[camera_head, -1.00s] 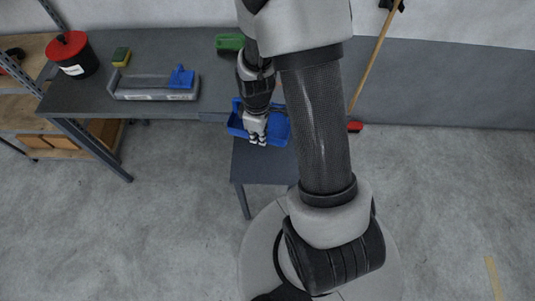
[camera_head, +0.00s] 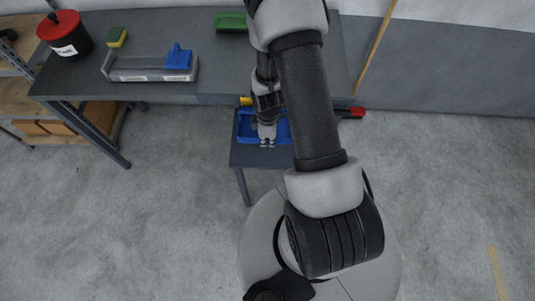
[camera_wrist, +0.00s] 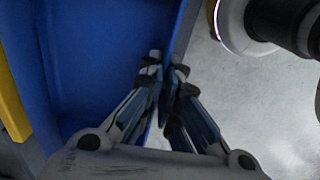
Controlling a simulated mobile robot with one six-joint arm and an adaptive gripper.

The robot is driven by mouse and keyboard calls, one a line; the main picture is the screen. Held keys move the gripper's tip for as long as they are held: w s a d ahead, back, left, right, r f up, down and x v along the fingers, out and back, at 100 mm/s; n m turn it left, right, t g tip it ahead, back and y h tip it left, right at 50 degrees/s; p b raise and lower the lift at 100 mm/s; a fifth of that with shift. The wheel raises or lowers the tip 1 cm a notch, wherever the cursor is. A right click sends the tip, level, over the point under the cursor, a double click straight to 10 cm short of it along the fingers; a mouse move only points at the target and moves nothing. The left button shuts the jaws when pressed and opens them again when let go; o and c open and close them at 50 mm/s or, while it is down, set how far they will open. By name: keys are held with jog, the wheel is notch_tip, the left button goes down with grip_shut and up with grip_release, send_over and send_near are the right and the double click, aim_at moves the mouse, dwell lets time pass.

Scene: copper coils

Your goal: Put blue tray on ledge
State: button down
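The blue tray (camera_head: 245,126) is over the low dark grey ledge (camera_head: 262,158) in front of the workbench, and looks about level. I cannot tell whether its base touches the ledge. My gripper (camera_head: 267,144) is at the tray's near edge. In the wrist view the tray (camera_wrist: 95,60) fills the upper left, and my gripper's fingers (camera_wrist: 164,62) are closed in on its side wall, one on each side. The arm hides the right part of the tray in the head view.
The workbench (camera_head: 220,65) holds a red-lidded bin (camera_head: 66,35), a sponge (camera_head: 117,38), a grey tray (camera_head: 135,70) with a blue item (camera_head: 179,58), and a green brush (camera_head: 230,21). A yellow piece (camera_head: 246,101) is behind the blue tray. A red broom head (camera_head: 352,112) is to the right.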

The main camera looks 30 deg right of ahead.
aim_at(268, 156)
notch_tip(268, 156, down, 10)
jog(key=b, duration=0.7)
jog(key=shift+r, duration=0.1)
jog(key=c, duration=2.3)
grip_release()
jog(key=shift+f, duration=0.2)
jog(key=o, duration=0.5)
jog(key=shift+r, duration=0.15)
